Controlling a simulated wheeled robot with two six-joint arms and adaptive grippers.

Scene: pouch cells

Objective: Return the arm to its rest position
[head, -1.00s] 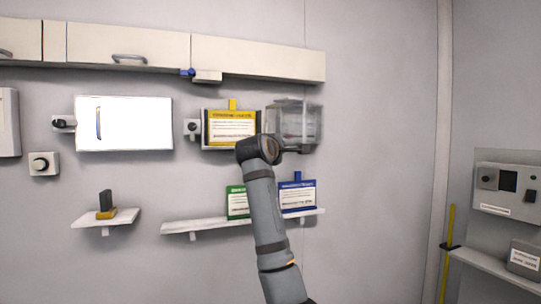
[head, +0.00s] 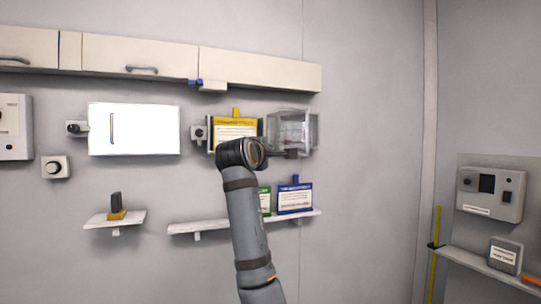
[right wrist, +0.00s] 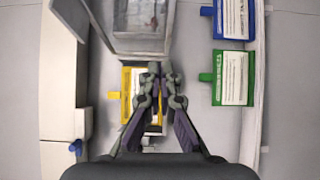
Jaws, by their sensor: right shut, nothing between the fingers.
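My right arm rises from the bottom of the head view, its wrist in front of the wall fixtures. Its gripper (right wrist: 154,72) shows in the right wrist view, fingers together and empty, in front of the yellow pouch card (right wrist: 128,95). In the head view the yellow card (head: 235,129) sits in a wall holder, partly covered by my wrist. A clear box (head: 290,130) is just right of it. The blue card (head: 295,199) and the partly hidden green card (head: 265,200) stand on a shelf below. My left gripper is not in view.
A bright panel (head: 134,129) is on the wall at left, above a small shelf (head: 128,219) with a dark block. Cabinets (head: 260,68) run along the top. A control unit (head: 490,192) and side shelf (head: 478,266) are at right. The wall between is bare.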

